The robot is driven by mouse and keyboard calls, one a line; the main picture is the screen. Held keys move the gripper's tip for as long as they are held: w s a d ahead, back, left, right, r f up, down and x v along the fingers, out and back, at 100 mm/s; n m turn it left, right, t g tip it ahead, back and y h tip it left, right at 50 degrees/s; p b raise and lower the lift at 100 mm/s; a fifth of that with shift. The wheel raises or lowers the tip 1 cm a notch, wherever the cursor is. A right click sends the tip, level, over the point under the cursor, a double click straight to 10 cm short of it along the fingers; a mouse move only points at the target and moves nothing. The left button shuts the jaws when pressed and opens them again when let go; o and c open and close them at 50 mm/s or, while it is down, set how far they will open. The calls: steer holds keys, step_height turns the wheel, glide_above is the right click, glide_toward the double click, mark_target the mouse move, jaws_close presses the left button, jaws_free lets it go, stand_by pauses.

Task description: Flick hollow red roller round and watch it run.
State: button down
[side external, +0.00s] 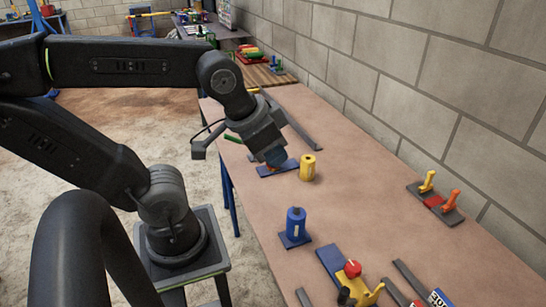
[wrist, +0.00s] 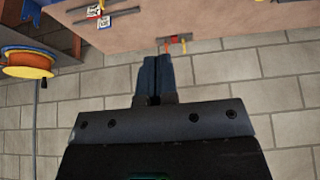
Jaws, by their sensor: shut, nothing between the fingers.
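An orange-red round roller (wrist: 27,60) with a yellow rim shows at the left edge of the wrist view, partly cut off; I cannot see whether it is hollow.
A blue cylinder on a plate (side external: 296,224) stands nearer on the bench. A plate with yellow and orange levers (side external: 435,200) lies near the block wall (side external: 450,90). A red knob (side external: 352,268) and grey bars stand in front.

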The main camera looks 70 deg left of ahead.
steer(key=d+r, duration=0.4)
steer(key=d, duration=0.1)
steer(key=shift+a, duration=0.1)
stand_by(1.1)
steer(key=a+f, duration=0.4)
steer(key=a, duration=0.1)
stand_by(0.5)
